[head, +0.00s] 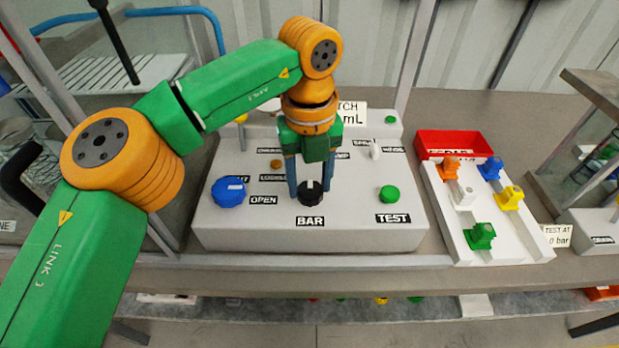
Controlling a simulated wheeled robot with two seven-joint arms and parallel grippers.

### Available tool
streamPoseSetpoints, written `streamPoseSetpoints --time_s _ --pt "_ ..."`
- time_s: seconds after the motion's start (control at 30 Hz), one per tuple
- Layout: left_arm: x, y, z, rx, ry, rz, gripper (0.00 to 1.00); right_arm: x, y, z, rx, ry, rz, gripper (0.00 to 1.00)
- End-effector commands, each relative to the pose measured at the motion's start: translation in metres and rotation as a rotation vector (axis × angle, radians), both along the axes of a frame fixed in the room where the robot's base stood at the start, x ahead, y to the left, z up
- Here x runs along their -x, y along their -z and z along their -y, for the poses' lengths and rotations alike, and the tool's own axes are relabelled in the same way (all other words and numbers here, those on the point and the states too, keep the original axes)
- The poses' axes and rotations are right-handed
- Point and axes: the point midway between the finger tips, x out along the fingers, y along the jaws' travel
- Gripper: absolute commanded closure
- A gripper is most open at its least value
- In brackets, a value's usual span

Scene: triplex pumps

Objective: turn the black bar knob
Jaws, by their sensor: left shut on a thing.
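The black bar knob (311,195) sits at the front middle of the light grey panel (340,238), just above the label BAR (310,221). A pale mark shows on its top. My left gripper (310,190) reaches down over it from above, with one blue finger on each side. The fingers are shut on the knob, which stays seated on the panel. The back of the knob is partly hidden by the gripper. My right gripper is not in view.
A blue knob (228,191) stands left of the bar knob and a green button (389,194) right of it. A small white lever (375,150) is behind. A white rack (484,203) with several coloured parts and a red tray (455,144) stand to the right.

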Motion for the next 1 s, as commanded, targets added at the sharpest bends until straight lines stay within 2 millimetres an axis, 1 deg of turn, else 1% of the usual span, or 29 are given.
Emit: streamPoseSetpoints --time_s 0.23,0.27,0.3,0.37,0.67,0.77,0.9,1.0 --pt "0.001 0.002 0.000 -0.002 0.001 -0.006 1.00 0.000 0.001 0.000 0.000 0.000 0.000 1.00" --pt "0.001 0.002 0.000 -0.002 0.001 -0.006 0.44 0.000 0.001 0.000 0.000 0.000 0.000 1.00" --pt "0.001 0.002 0.000 -0.002 0.001 -0.006 0.33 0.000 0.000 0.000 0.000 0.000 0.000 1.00" --pt "0.001 0.001 0.000 -0.002 0.001 -0.005 0.17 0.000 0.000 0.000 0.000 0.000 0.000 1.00" --pt "0.000 -0.002 0.000 -0.001 0.000 0.000 0.17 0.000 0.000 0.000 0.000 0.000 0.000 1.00" --pt "0.000 -0.018 0.001 0.000 -0.002 0.003 0.17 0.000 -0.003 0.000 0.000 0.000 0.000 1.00" --pt "0.000 -0.051 0.001 0.001 -0.002 0.001 0.17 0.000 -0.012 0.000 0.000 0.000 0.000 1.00" --pt "0.000 -0.067 0.001 -0.001 -0.001 0.000 0.17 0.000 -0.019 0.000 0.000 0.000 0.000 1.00"
